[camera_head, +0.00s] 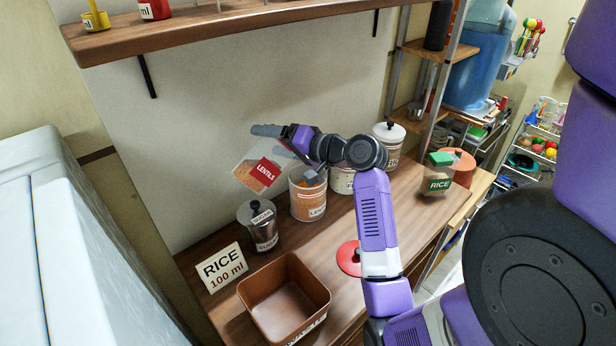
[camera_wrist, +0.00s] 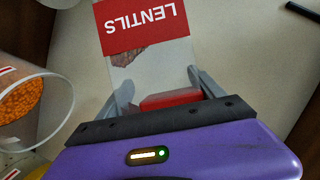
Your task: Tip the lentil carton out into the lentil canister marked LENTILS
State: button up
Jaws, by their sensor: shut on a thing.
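The lentil carton is a pale box with a red LENTILS label (camera_head: 264,172), left of and above the canister in the head view. It is tilted there; its mouth cannot be made out. The carton also shows in the wrist view (camera_wrist: 148,28), its lettering upside down. My gripper (camera_head: 285,148) is shut on the carton; its two grey fingers (camera_wrist: 165,95) lie at either side of it. The lentil canister (camera_head: 308,205), marked LENTILS, stands lidless on the counter with orange lentils inside. The wrist view shows it at the left edge (camera_wrist: 25,105). No falling lentils are visible.
A shelf (camera_head: 200,35) hangs above.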

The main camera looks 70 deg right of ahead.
jog(key=shift+s+d+f+m+t+b, duration=0.2)
jog(key=shift+f+m+t+b, duration=0.1)
jog(key=shift+m+b, duration=0.3)
jog(key=shift+s+d+f+m+t+b, duration=0.15)
jog(key=shift+f+m+t+b, duration=0.15)
jog(key=shift+m+b, duration=0.25)
jog(key=shift+s+d+f+m+t+b, duration=0.35)
jog(key=shift+d+f+m+b, duration=0.2)
jog(key=shift+f+m, duration=0.2)
jog(key=shift+s+d+f+m+t+b, duration=0.25)
jog(key=shift+s+d+f+m+b, duration=0.15)
jog(key=shift+d+f+m, duration=0.3)
jog(key=shift+s+d+f+m+t+b, duration=0.15)
jog(key=shift+f+m+t+b, duration=0.05)
jog(key=shift+f+m, duration=0.2)
jog(key=shift+s+d+f+m+t+b, duration=0.15)
jog(key=shift+f+m+t, duration=0.1)
jog(key=shift+m, duration=0.25)
